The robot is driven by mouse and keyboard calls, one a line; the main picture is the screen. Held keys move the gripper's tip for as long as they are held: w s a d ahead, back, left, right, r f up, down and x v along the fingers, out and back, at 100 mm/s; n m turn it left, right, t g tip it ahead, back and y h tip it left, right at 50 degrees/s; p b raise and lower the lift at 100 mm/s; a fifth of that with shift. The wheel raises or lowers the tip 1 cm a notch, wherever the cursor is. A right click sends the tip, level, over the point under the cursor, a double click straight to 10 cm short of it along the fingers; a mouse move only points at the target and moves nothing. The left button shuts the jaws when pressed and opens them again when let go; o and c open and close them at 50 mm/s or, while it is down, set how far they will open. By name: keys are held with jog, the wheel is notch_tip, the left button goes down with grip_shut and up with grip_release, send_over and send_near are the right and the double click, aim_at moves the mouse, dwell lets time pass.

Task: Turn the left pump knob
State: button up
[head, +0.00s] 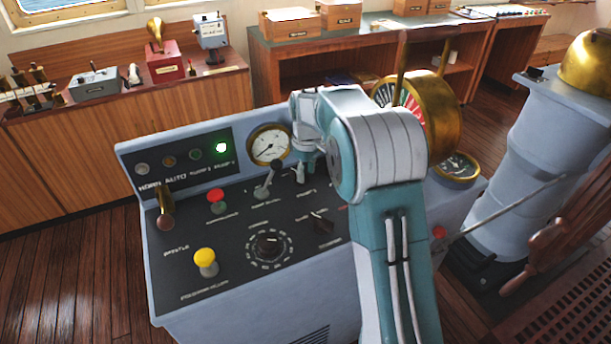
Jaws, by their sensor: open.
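The grey console (158,277) has a dark sloping panel with several controls. A black pointer knob (318,222) sits on the panel just left of my arm. A round black knob (269,243) with a ring of white marks sits lower and to its left. The labels are too small to tell which is the left pump knob, and my arm hides the panel's right part. My gripper (305,178) is open and empty, pointing down close over the upper panel, right of a grey lever. I cannot tell if its fingertips touch anything.
A grey lever with a black ball (271,179), a red button (216,197), a yellow button (205,258) and a brass handle (165,208) crowd the panel. A round gauge (268,146) stands behind. A brass telegraph (437,105) is right of my arm.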

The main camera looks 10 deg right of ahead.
jog(key=shift+f, duration=0.7)
jog(key=shift+a, duration=0.25)
grip_shut()
